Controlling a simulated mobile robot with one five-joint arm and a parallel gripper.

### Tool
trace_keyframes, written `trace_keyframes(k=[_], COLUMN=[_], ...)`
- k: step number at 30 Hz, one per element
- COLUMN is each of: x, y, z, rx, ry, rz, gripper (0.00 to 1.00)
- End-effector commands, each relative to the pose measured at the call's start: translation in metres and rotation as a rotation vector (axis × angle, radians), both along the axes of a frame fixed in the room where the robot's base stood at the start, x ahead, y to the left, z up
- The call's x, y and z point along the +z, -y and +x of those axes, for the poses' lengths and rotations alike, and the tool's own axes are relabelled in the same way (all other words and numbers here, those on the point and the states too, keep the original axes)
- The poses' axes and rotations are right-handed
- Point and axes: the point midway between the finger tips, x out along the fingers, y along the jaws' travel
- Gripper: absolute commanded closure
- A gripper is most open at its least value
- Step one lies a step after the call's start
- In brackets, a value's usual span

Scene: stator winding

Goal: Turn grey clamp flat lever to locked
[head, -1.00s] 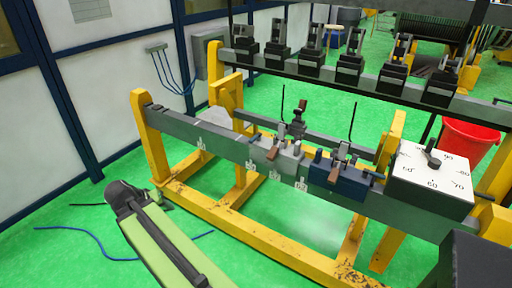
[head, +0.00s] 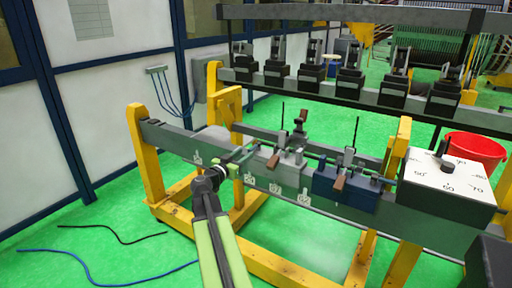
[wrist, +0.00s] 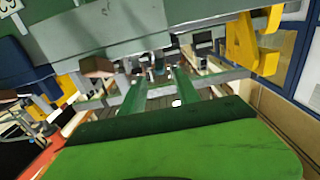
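The grey clamp (head: 290,170) sits on the grey rail (head: 165,140) in the head view. Its flat brown lever (head: 273,160) lies at its left part, tilted. A taller upright lever with a brown tip (head: 303,116) stands behind it. My gripper (head: 243,158) is just left of the grey clamp at about rail height, and looks apart from the flat lever. In the wrist view its two green fingers (wrist: 160,88) are spread with nothing clearly between them. Small clamp parts beyond the fingers are too cluttered to tell apart there.
A blue clamp (head: 345,190) with its own brown lever (head: 338,184) is right of the grey one. A white dial box (head: 450,180) stands at the rail's right end. Thin upright rods (head: 355,132) rise nearby. Yellow frame legs (head: 150,165) stand below the rail.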

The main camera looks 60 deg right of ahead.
Motion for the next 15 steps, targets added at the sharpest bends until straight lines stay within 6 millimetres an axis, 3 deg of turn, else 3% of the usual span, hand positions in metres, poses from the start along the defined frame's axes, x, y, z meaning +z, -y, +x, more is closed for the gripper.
trace_keyframes(k=[1,6,10,15], x=[0.000,0.000,0.000,0.000], y=[0.016,0.058,0.081,0.095], z=[0.001,0.001,0.000,0.000], rx=[-0.003,-0.003,-0.003,0.000], ry=[0.000,0.000,0.000,0.000], rz=[0.000,0.001,0.001,0.001], gripper=[0.62,0.62,0.62,0.62])
